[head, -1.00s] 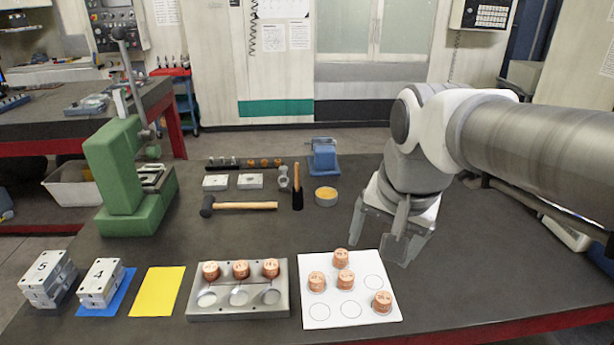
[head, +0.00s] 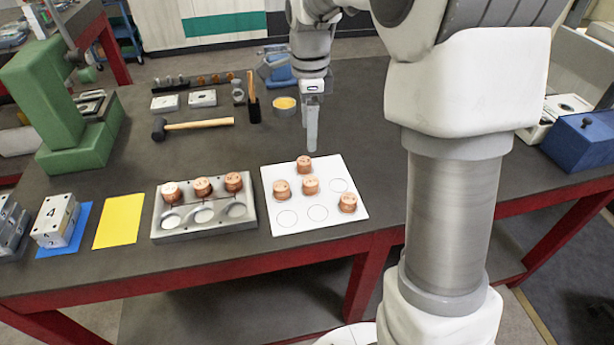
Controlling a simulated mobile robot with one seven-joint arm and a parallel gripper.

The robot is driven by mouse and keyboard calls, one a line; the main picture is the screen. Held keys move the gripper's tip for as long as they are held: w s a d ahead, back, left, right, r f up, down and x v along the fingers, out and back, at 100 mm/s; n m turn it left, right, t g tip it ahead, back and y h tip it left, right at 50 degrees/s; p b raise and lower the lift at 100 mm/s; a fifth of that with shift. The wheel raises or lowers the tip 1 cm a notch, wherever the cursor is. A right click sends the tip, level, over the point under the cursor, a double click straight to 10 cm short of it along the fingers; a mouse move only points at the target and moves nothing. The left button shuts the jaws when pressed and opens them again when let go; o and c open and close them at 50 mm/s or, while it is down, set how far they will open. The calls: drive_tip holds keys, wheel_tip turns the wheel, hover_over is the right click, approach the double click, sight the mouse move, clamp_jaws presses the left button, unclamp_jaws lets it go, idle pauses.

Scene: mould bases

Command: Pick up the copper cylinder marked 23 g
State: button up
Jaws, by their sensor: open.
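Several copper cylinders stand upright on a white sheet (head: 327,219) with printed circles: one at the back (head: 304,163), one at the left (head: 281,190), one in the middle (head: 310,186) and one at the front right (head: 348,203). Three more copper cylinders (head: 203,187) sit in the back row of a grey mould base (head: 206,225); its front hollows are empty. The tops carry marks too small to read, so I cannot tell which is 23 g. My gripper (head: 311,145) points down just behind the sheet, above the back cylinder, seen edge-on, holding nothing visible.
A hammer (head: 200,124), a yellow card (head: 119,221), stacked plates marked 4 (head: 55,220) on a blue mat and a green press (head: 50,90) stand to the left. A yellow-topped tin (head: 285,104) and blue vise (head: 278,68) are behind. A blue box (head: 582,142) is at the right.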

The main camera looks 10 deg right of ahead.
hover_over(311, 181)
drive_tip(key=f, duration=1)
drive_tip(key=shift+a+b, duration=0.25)
drive_tip(key=shift+b, duration=0.15)
drive_tip(key=f, duration=0.5)
drive_tip(key=shift+d+f, duration=0.15)
drive_tip(key=shift+d, duration=0.05)
clamp_jaws()
